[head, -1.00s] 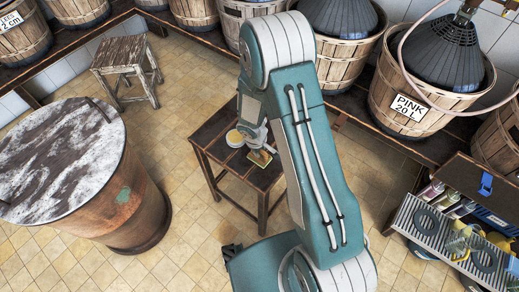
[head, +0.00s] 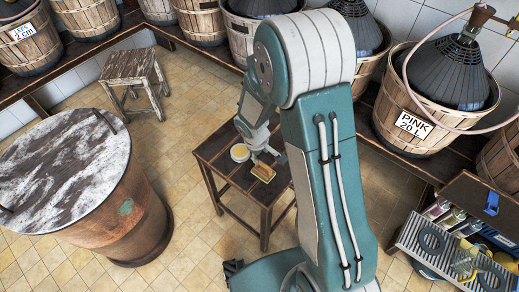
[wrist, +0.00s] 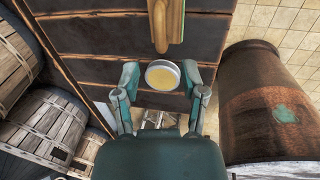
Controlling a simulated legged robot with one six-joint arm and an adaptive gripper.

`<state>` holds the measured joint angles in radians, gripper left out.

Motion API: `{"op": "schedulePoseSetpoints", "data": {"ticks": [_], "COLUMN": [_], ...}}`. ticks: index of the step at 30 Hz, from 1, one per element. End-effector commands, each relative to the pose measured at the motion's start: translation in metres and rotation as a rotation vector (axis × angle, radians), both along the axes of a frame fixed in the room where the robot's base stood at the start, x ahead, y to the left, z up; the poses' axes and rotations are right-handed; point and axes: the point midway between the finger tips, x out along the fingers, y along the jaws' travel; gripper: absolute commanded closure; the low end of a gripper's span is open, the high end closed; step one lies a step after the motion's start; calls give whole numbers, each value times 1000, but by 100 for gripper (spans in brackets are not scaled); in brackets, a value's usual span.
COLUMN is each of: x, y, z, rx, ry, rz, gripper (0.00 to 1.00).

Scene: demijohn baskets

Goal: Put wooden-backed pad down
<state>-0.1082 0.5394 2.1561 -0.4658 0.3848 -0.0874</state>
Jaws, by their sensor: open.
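In the wrist view the pad (wrist: 167,22) is at the top centre, beyond my fingertips and partly cut off by the frame edge. My gripper (head: 266,155) is above the table just behind the pad. In the wrist view my gripper (wrist: 160,75) has its two fingers spread with nothing held between them. The pad appears apart from the fingers.
A round white tub with yellow contents (head: 240,153) stands on the table left of the pad. A large barrel with a marbled top (head: 65,165) is at left. A worn stool (head: 134,78) stands behind. Basketed demijohns (head: 440,95) line the back shelf. Tiled floor is open between.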

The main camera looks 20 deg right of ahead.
Motion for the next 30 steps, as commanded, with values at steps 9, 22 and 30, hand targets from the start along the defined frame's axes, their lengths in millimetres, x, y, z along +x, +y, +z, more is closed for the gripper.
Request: {"op": "schedulePoseSetpoints", "data": {"ticks": [9,22,30], "x": [-3,-44,-99], "y": [4,-13,-19], "z": [32,168,240], "rx": [0,74,162], "ry": [-4,-169,-277], "rz": [-5,-237,-388], "gripper": [46,46,46]}}
